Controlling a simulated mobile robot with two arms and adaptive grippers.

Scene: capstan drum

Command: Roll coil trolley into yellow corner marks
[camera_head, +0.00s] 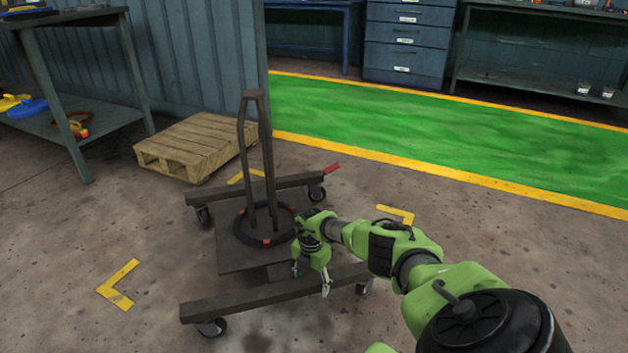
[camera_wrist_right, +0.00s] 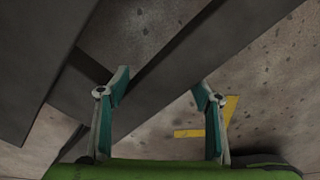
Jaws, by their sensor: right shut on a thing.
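The coil trolley (camera_head: 255,300) is a dark wheeled frame with two long beams, a low deck, a tall upright and a black ring with red bits around the upright's foot. Yellow corner marks lie on the floor: one left of the trolley (camera_head: 120,285), one to its right (camera_head: 398,213), and one behind it (camera_head: 245,175), partly covered by the frame. My right gripper (camera_head: 311,277) is shut on the trolley at the right part of its near side. In the wrist view, dark frame shows between and beyond its fingers (camera_wrist_right: 160,92). My left gripper is not in view.
A wooden pallet (camera_head: 195,147) lies behind the trolley to the left, near a workbench (camera_head: 110,122). A green walkway (camera_head: 430,135) with yellow edges runs behind, before blue drawers (camera_head: 407,40).

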